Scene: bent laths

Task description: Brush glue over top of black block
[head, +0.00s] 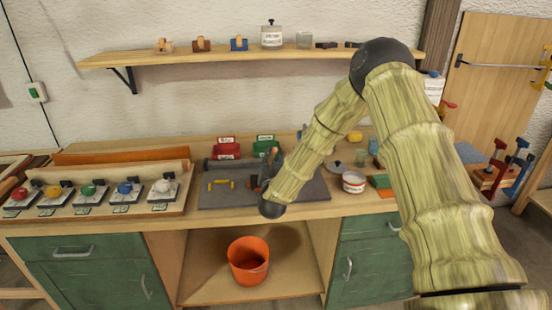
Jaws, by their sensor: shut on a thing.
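My gripper (264,181) is over the grey mat on the bench, partly hidden by the end of my arm. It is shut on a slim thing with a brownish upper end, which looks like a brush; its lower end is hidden. A dark block-like shape (222,164) lies along the back of the mat, left of my gripper. I cannot tell for sure that it is the black block, or whether the brush touches anything. A white tin with a red-marked label (353,184), perhaps the glue, stands right of the mat.
Small yellow pieces (221,185) lie on the grey mat (225,200). Red (226,151) and green (265,148) bins stand behind it. A row of colored-knob units (90,191) fills the left bench. An orange bucket (248,262) stands below. A shelf (240,56) runs above.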

